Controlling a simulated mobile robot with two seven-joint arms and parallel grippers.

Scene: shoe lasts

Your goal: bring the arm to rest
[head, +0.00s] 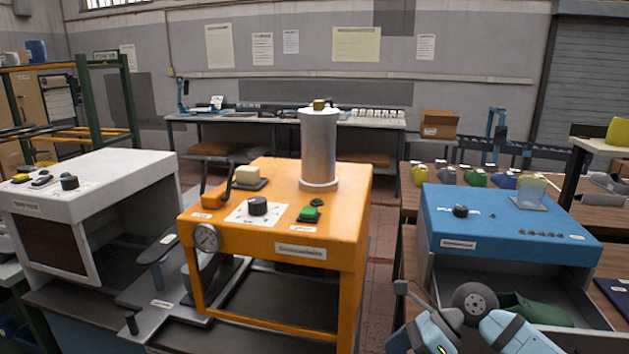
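Part of my arm (475,303) shows at the bottom right, in front of the blue machine (450,230). It has blue-grey links and a dark round joint, and it is bent. No gripper fingers can be made out in the head view. A green shoe last (535,308) lies in the open front of the blue machine, partly hidden behind my arm. A small grey bracket or lever (408,290) shows just left of the arm; I cannot tell what it belongs to.
An orange machine (340,215) with a grey cylinder (318,148) stands in the middle. A white machine (100,185) stands at the left. Several coloured lasts (475,177) stand on a table behind the blue machine. A narrow strip of floor (380,270) shows between the orange and blue machines.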

